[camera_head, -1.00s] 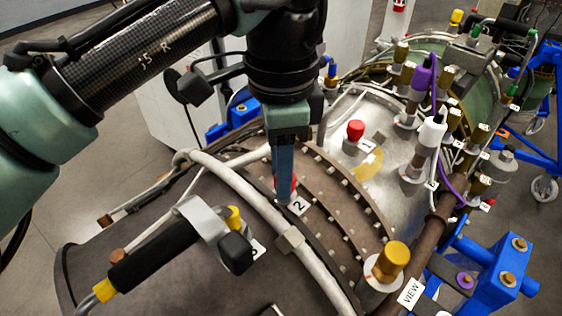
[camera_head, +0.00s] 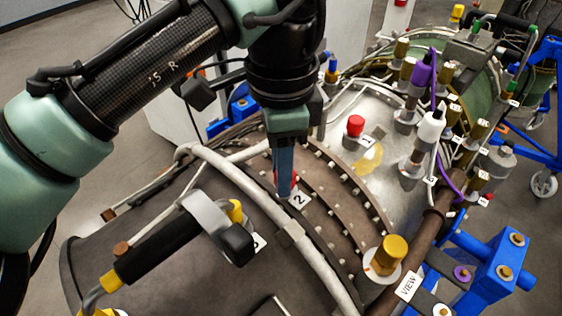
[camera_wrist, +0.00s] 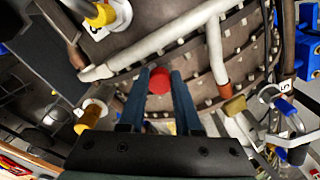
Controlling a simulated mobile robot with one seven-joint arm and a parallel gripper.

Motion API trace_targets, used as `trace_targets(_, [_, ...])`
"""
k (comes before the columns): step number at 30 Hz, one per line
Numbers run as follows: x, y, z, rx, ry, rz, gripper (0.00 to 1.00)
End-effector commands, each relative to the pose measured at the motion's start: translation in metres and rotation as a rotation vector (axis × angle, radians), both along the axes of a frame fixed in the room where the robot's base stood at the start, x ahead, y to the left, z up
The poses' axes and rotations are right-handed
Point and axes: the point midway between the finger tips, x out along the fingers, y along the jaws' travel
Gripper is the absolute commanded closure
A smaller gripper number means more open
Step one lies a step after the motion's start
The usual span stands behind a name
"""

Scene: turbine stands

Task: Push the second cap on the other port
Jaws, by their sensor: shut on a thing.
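My gripper (camera_head: 285,186) points down at the label "2" (camera_head: 299,198) on the dark ribbed band of the turbine casing. It is shut on a red cap (camera_wrist: 160,80), which shows between the two blue fingertips in the wrist view (camera_wrist: 160,85). In the head view the fingers mostly hide this cap. The port under it is hidden, and I cannot tell whether the cap is seated. Another red cap (camera_head: 355,125) sits upright on the silver casing, beside the label "1" (camera_head: 369,141).
A pale pipe (camera_head: 262,205) curves over the casing just left of my gripper. A black-handled fitting with a yellow part (camera_head: 235,212) is left of it. A gold cap (camera_head: 391,250) stands at front right. Several fittings and a purple cable (camera_head: 447,165) crowd the right.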

Motion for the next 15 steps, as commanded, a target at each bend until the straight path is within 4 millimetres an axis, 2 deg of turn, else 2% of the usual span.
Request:
trace_targets(1, [-0.0035, -0.0004, -0.0078, 0.003, 0.020, -0.005, 1.00])
trace_targets(6, [-0.0038, -0.0006, -0.0082, 0.003, 0.021, -0.005, 1.00])
trace_targets(7, [-0.0038, -0.0006, -0.0082, 0.003, 0.021, -0.005, 0.64])
trace_targets(12, [-0.0031, -0.0004, -0.0065, 0.003, 0.017, -0.004, 0.34])
trace_targets(15, [-0.0026, -0.0002, -0.0056, 0.003, 0.015, -0.004, 0.33])
